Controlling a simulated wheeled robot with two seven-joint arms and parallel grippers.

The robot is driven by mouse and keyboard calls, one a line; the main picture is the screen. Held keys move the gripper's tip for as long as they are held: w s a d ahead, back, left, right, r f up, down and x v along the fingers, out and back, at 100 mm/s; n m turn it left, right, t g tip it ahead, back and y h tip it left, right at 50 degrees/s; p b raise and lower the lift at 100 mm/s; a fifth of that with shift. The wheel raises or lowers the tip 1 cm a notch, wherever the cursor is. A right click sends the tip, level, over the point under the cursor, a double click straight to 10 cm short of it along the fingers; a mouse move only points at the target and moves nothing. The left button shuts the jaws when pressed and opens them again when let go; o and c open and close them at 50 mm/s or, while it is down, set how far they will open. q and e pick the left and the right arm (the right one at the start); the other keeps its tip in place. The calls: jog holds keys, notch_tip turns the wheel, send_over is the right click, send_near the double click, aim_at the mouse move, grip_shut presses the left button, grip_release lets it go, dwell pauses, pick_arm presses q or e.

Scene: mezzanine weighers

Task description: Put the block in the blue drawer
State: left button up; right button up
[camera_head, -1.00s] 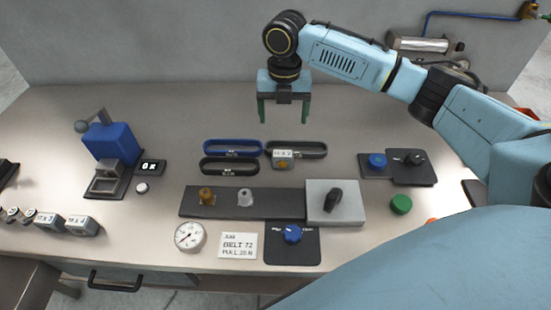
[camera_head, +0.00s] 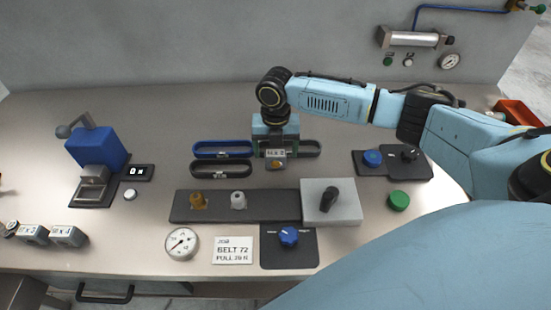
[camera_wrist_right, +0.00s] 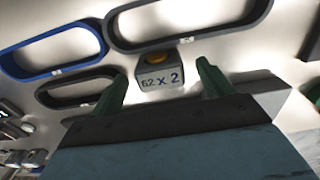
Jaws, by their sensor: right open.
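In the right wrist view the block (camera_wrist_right: 158,77) appears between my right fingertips, with space on both sides. My right gripper (camera_head: 275,150) is open, pointing down over the block; in the wrist view its green fingers (camera_wrist_right: 161,74) show at either side. I cannot make out a blue drawer; a black handle (camera_head: 104,297) shows below the table's front edge. My left gripper is out of view.
Blue (camera_head: 223,142) and black (camera_head: 221,174) belt loops lie left of the block. A dark strip (camera_head: 270,206) with two weights and a grey knob box (camera_head: 346,212) lie in front. A blue press (camera_head: 97,146) stands left; several grey blocks (camera_head: 68,236) sit front left.

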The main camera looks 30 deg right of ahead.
notch_tip(320, 180, down, 2)
jog(key=shift+f, duration=0.1)
jog(key=shift+w+r, duration=0.1)
jog(key=shift+r, duration=0.1)
jog(key=c, duration=1.4)
